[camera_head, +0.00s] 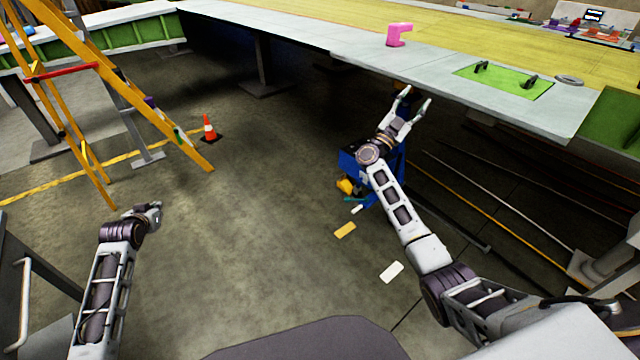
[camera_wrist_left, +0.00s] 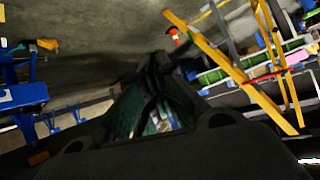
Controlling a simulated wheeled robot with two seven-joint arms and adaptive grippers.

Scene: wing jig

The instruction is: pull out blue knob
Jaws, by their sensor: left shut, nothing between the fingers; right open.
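I cannot make out a blue knob in either view. My right gripper (camera_head: 416,97) is open and empty, just below the front edge of the grey and yellow wing surface (camera_head: 370,62). Its two fingers point up toward that edge and appear apart from it. My left gripper (camera_head: 152,212) is at the lower left over open floor, far from the wing. It is shut and empty; its dark fingers fill the middle of the left wrist view (camera_wrist_left: 158,62).
A blue cart (camera_head: 352,160) stands behind my right forearm. On the wing are a pink block (camera_head: 398,35) and a green panel (camera_head: 505,82) with two dark handles. A yellow ladder (camera_head: 150,100) and orange cone (camera_head: 209,130) stand left.

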